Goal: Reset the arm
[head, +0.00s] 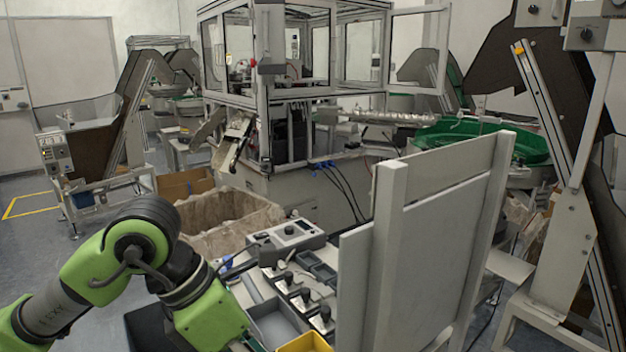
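My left arm, green with dark joints, comes in from the lower left and bends down over the near left side of the workbench. Its gripper is not visible; it lies below the picture edge or behind the arm. My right arm and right gripper do not show in the head view. A control box (290,236) with a knob and buttons sits at the back of the bench. Several black-knobbed parts (305,298) stand in a row in front of it.
A grey tray (278,328) and a yellow bin (305,343) lie close to my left arm. A tall pale panel (420,250) blocks the right. A lined carton (225,222) stands behind the bench. A glazed machine cell (290,90) fills the back. Open floor shows at left.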

